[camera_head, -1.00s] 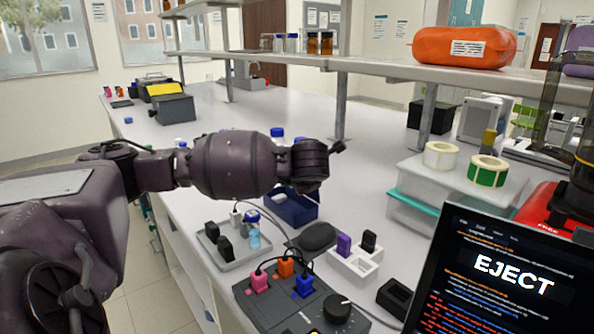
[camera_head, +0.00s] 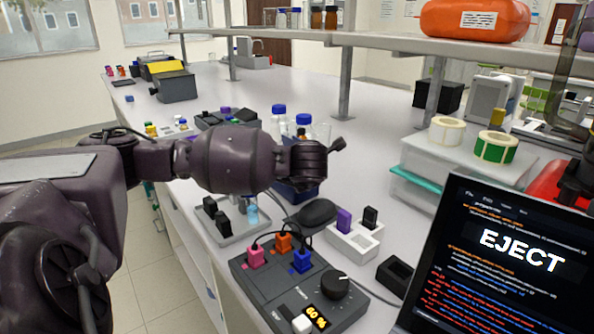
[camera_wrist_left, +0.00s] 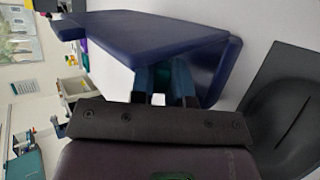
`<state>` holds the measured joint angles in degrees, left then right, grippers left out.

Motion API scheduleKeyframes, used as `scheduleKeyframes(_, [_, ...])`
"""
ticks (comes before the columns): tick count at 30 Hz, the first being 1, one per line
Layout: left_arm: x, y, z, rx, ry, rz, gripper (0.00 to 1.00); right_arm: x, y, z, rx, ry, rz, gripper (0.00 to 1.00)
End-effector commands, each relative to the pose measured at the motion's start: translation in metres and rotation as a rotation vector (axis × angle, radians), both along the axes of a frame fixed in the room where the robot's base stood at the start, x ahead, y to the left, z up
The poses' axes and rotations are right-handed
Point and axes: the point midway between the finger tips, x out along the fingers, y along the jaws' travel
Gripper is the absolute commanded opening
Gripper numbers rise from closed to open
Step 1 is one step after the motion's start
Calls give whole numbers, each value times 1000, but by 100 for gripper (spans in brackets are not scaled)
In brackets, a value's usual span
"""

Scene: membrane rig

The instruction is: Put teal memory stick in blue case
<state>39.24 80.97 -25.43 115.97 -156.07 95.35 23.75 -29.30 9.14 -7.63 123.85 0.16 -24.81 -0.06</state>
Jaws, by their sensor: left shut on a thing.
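The blue case (camera_head: 299,196) stands on the bench, partly hidden behind my left wrist in the head view. In the left wrist view the blue case (camera_wrist_left: 143,35) fills the upper middle, with one broad panel and a side wall at right. My left gripper (camera_wrist_left: 168,80) has its fingers close together at the case, beside the broad panel. A teal piece, the teal memory stick (camera_wrist_left: 183,76), shows between the fingers, mostly hidden by them. I cannot tell whether it touches the case. The left fingertips are hidden in the head view. My right gripper is not in view.
A grey tray (camera_head: 241,234) with black pieces and a small bottle, a dark mouse-like object (camera_head: 312,213), and a control box (camera_head: 285,297) with coloured plugs lie near the case. A white holder (camera_head: 355,243) and a laptop (camera_head: 500,262) stand to the right.

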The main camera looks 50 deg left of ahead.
Motion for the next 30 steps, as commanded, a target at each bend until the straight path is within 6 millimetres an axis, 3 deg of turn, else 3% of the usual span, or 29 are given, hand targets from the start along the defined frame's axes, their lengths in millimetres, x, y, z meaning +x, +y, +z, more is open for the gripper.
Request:
scheduleKeyframes(3, [0,0,1,0,0,0,0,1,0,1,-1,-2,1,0])
scheduleKeyframes(4, [0,0,1,0,0,0,19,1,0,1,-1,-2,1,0])
scheduleKeyframes(9, [0,0,1,0,0,0,45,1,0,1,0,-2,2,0])
scheduleKeyframes(15, [0,0,1,0,0,0,46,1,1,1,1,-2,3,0])
scheduleKeyframes(20, [0,0,0,0,0,0,67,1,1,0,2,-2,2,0])
scheduleKeyframes(30, [0,0,-1,-2,3,-1,67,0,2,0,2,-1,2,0])
